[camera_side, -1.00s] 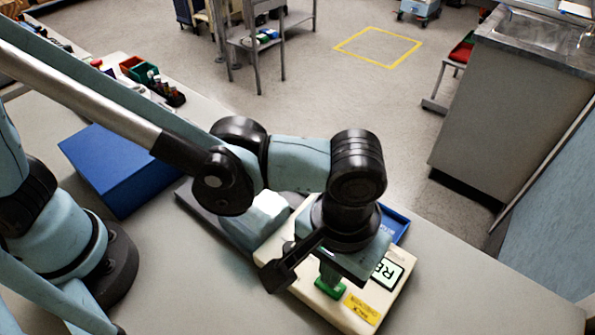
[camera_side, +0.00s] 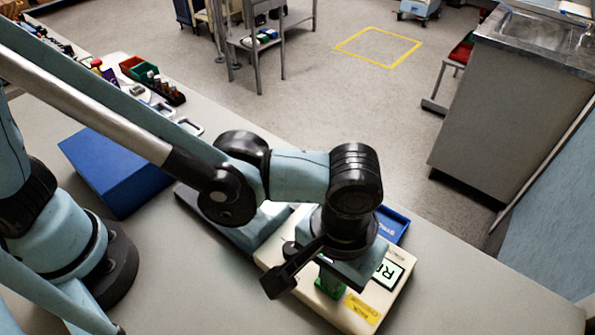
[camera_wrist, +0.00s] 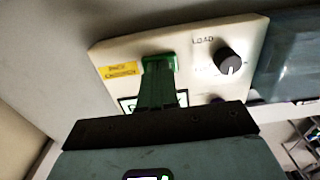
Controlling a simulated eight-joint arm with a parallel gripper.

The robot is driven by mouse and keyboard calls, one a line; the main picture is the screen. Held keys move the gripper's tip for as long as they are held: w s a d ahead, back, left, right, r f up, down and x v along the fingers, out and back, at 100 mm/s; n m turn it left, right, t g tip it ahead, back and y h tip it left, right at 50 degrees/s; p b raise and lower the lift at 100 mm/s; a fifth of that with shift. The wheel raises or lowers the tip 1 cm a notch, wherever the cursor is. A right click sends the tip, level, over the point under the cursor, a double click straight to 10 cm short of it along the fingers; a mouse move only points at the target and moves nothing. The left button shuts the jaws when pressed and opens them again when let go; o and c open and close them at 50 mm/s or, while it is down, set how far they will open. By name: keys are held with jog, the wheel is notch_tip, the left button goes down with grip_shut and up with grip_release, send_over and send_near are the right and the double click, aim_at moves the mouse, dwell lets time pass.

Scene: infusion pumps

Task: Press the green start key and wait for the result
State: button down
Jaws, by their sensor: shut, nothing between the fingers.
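The cream device panel (camera_side: 345,318) lies on the bench under my wrist. Its green key (camera_wrist: 158,62) shows in the wrist view at the tips of my shut gripper (camera_wrist: 157,78). The tips overlap the key's near part; I cannot tell whether they touch or press it. In the side view the green key (camera_side: 331,287) is partly hidden below my gripper. A green-bordered display (camera_side: 389,272) shows large letters beginning with "R"; the rest is covered.
A black knob marked LOAD (camera_wrist: 230,62) and a yellow label (camera_wrist: 118,71) are on the panel. A blue tray (camera_side: 393,225) sits behind it. A blue box (camera_side: 115,165) stands left on the bench. The bench's right end is clear.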

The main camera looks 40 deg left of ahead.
jog(key=shift+f, duration=0.15)
notch_tip(320, 180, up, 8)
dwell(1.1)
jog(key=w+a+r+t+h, duration=0.15)
jog(key=w+a, duration=0.25)
jog(key=a, duration=0.4)
jog(key=w+a+r+t, duration=0.1)
jog(key=w+a+t, duration=0.15)
jog(key=a, duration=0.65)
jog(key=a+t+y, duration=0.1)
jog(key=a+t, duration=0.2)
jog(key=a, duration=1.2)
jog(key=shift+f, duration=0.35)
jog(key=shift+y, duration=0.25)
